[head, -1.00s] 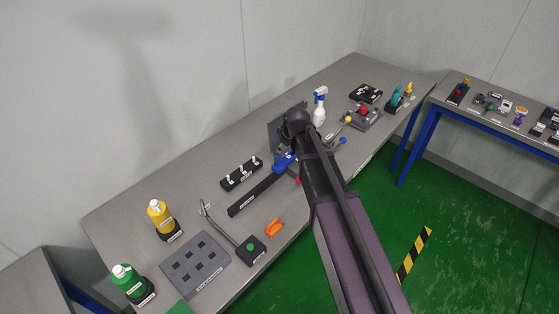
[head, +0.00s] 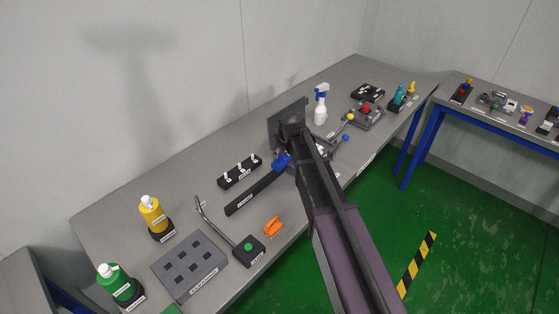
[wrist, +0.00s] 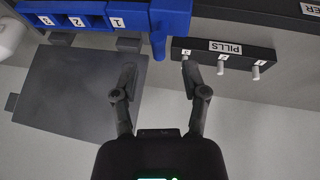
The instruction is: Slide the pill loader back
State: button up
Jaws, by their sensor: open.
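The blue pill loader (head: 281,160) sits at the far end of a black rail (head: 250,193) on the grey bench, partly hidden by my arm. In the wrist view the blue loader (wrist: 105,15) shows compartments numbered 1, 2 and 3 and a blue post (wrist: 158,42) sticking out towards me. My gripper (wrist: 160,75) is open and empty. Its two fingertips are apart, one either side of the post's line, and the post's end appears just beyond them. I cannot tell the depth gap. In the head view the gripper is hidden by my arm.
A black block labelled PILLS with three white pegs (wrist: 222,54) is right of the post; it also shows in the head view (head: 240,172). A dark grey plate (wrist: 75,90) lies left of the fingers. A spray bottle (head: 321,105) stands beyond my arm. An orange piece (head: 272,227) lies near the front edge.

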jog(key=shift+b+x, duration=2.05)
jog(key=shift+x, duration=0.5)
grip_shut()
